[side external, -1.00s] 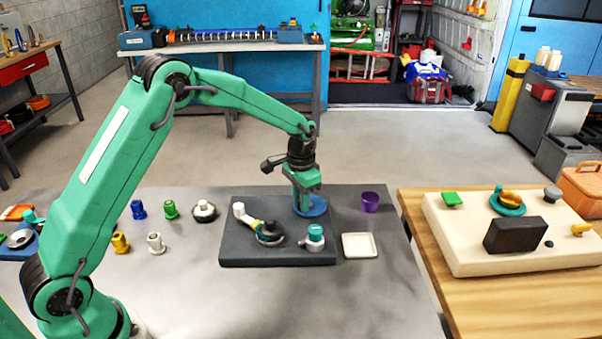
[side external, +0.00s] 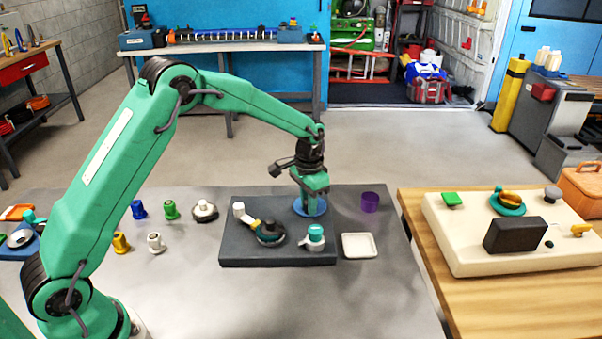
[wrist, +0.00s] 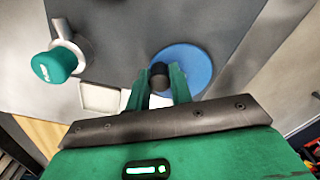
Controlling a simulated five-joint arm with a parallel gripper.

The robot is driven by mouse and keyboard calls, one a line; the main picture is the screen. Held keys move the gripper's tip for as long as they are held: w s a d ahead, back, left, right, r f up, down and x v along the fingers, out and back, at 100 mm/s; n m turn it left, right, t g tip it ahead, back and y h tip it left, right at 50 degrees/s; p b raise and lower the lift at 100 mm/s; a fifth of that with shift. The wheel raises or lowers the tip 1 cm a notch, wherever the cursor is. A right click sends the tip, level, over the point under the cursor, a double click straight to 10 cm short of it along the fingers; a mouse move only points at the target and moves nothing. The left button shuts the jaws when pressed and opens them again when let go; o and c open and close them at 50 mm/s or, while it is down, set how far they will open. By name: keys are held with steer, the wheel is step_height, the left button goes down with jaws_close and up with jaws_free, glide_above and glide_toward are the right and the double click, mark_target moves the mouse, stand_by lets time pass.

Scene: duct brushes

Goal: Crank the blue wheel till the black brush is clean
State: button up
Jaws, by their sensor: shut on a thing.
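The blue wheel (side external: 303,211) lies flat at the back right of the dark board, and it also shows in the wrist view (wrist: 198,62). My gripper (side external: 311,196) is over it, pointing down. In the wrist view my gripper (wrist: 159,82) is shut on a dark round knob (wrist: 158,70) at the wheel's edge. A black round brush (side external: 270,233) with a yellow band and a white end lies at the board's front middle. Whether it is clean is too small to tell.
The dark board (side external: 250,257) also holds a white fitting with a teal cap (side external: 314,235). A white tray (side external: 359,246) and a purple cup (side external: 369,202) stand to the right. Several coloured fittings and a silver round part (side external: 205,211) stand to the left.

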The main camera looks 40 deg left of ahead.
steer(key=shift+s+f, duration=0.15)
steer(key=o, duration=0.6)
steer(key=shift+r, duration=3.6)
steer(key=shift+r, duration=0.15)
